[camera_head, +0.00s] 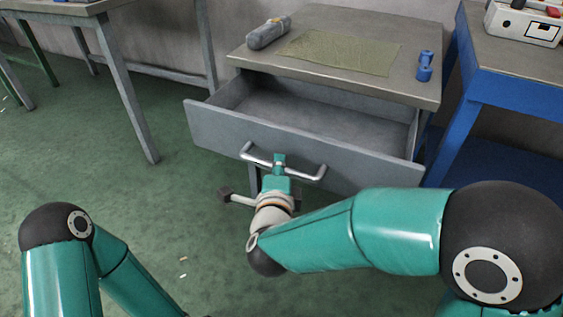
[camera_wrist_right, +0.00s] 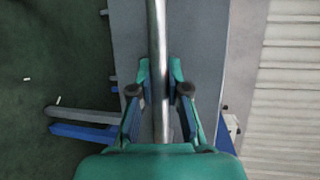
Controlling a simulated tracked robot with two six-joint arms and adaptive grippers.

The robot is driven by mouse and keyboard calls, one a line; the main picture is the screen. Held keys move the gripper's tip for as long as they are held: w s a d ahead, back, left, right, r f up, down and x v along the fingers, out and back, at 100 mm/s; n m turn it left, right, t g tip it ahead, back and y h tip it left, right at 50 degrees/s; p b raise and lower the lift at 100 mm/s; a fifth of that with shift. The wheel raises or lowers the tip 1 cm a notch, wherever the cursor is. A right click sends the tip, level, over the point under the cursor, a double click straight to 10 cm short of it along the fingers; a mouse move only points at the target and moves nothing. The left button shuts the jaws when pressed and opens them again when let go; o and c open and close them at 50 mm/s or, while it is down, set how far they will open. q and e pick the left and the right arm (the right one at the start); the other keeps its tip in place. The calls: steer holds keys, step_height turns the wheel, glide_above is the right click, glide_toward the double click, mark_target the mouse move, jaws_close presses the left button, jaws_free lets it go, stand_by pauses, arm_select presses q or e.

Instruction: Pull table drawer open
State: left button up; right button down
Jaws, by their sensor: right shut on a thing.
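The grey table drawer (camera_head: 300,148) stands pulled out from the table (camera_head: 330,60), and its empty inside shows. A metal bar handle (camera_head: 308,175) runs across the drawer's front; it also shows in the right wrist view (camera_wrist_right: 158,45) as a bar between the fingers. My right gripper (camera_head: 279,160) is shut on the handle near its middle; in the right wrist view its fingers (camera_wrist_right: 160,92) lie on both sides of the bar. My left arm shows at the lower left of the head view, but its gripper is out of view.
On the tabletop lie a green mat (camera_head: 340,52), a grey case-like object (camera_head: 268,33) and a small blue object (camera_head: 425,66). A blue table (camera_head: 510,75) with a white box (camera_head: 525,22) stands close on the right. Another table stands at the left. The green floor in front is mostly clear.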

steer(key=shift+d+f, duration=0.1)
steer(key=shift+f, duration=0.15)
steer(key=c, duration=1.1)
jaws_free()
steer(key=shift+c, duration=0.2)
steer(key=shift+r, duration=0.1)
steer(key=v, duration=0.7)
steer(key=shift+s, duration=0.15)
